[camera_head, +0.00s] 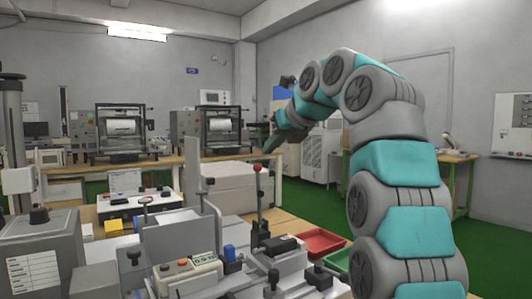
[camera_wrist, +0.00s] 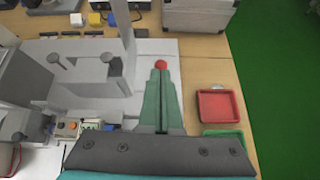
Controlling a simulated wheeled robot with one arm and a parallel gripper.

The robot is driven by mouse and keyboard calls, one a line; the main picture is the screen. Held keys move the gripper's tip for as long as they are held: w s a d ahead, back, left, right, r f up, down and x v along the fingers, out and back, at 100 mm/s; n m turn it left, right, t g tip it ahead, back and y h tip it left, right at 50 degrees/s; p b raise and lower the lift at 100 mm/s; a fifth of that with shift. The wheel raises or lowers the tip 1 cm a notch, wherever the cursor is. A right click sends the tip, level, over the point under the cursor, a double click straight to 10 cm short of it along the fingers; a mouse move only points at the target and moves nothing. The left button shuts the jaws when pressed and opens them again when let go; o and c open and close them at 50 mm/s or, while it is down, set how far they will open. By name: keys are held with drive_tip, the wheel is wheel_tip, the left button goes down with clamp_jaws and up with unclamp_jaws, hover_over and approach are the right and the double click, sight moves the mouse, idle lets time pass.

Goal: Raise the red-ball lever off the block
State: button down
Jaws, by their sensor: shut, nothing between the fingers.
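The red-ball lever (camera_head: 257,169) stands upright on its thin stem at the middle of the bench in the head view. Its stem rises from a dark mount (camera_head: 261,237) beside a dark block (camera_head: 279,244). In the wrist view the red ball (camera_wrist: 161,64) shows just beyond the fingertips. My gripper (camera_head: 270,146) is above and slightly right of the ball in the head view. In the wrist view my gripper (camera_wrist: 160,72) has its teal fingers together, with nothing held. The fingers hide the stem and block there. I cannot tell the gap to the ball.
A tall grey plate (camera_head: 193,175) stands left of the lever. A red tray (camera_head: 320,242) and a green tray (camera_head: 337,262) lie at right. A button box (camera_head: 187,268) is at front. A large grey case (camera_head: 232,186) stands behind. Green floor (camera_wrist: 280,90) is open beyond the bench.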

drive_tip(key=s+d+b, duration=0.2)
drive_tip(key=s+d, duration=0.5)
drive_tip(key=s, duration=0.3)
idle(0.5)
drive_tip(key=shift+d+r, duration=0.1)
drive_tip(key=shift+d, duration=0.05)
